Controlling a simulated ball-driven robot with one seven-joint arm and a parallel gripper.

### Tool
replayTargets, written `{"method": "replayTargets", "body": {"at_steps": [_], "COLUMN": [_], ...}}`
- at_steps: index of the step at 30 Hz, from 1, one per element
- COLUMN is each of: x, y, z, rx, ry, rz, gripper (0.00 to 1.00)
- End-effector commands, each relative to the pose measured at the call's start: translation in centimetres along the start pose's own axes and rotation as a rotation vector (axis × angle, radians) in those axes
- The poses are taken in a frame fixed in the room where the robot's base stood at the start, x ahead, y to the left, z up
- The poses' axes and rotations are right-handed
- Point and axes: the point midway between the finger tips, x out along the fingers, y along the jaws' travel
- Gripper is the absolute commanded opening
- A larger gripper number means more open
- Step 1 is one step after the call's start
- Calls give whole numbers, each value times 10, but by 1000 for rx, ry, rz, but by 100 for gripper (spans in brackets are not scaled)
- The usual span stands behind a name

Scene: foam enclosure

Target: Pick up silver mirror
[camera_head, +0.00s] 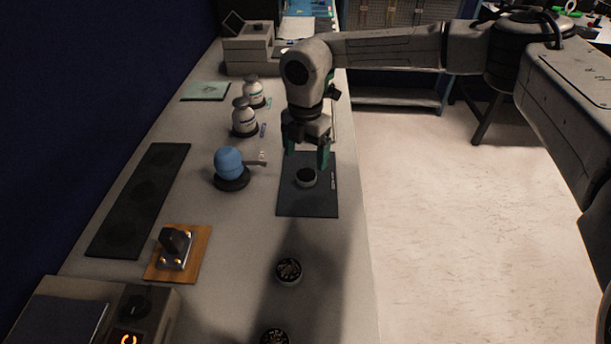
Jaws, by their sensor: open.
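A small round disc with a pale silvery top and dark side (306,177), which looks like the silver mirror, lies on a dark rectangular mat (308,203) near the bench's right edge. My gripper (307,160) points down above the mat. Its green-tipped fingers are spread apart, and nothing shows between them. The fingertips appear just above and behind the disc; I cannot tell the exact height gap.
Left of the mat stands a blue rounded object (229,162) on a dark base. Behind it are white bottles (244,117). Nearer lie a round dark tin (288,271), a wooden board (192,262) with a metal fixture, and a long black mat (140,200). Bare bench separates them.

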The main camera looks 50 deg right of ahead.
Motion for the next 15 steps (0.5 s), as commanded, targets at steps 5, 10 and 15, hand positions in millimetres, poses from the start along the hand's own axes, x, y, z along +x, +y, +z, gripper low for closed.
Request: {"method": "replayTargets", "body": {"at_steps": [5,10,15], "x": [15,41,55], "y": [-1,-2,-2], "z": [0,0,0], "rx": [0,1,-1], "ry": [2,1,0], "rz": [0,0,1], "gripper": [83,83,83]}}
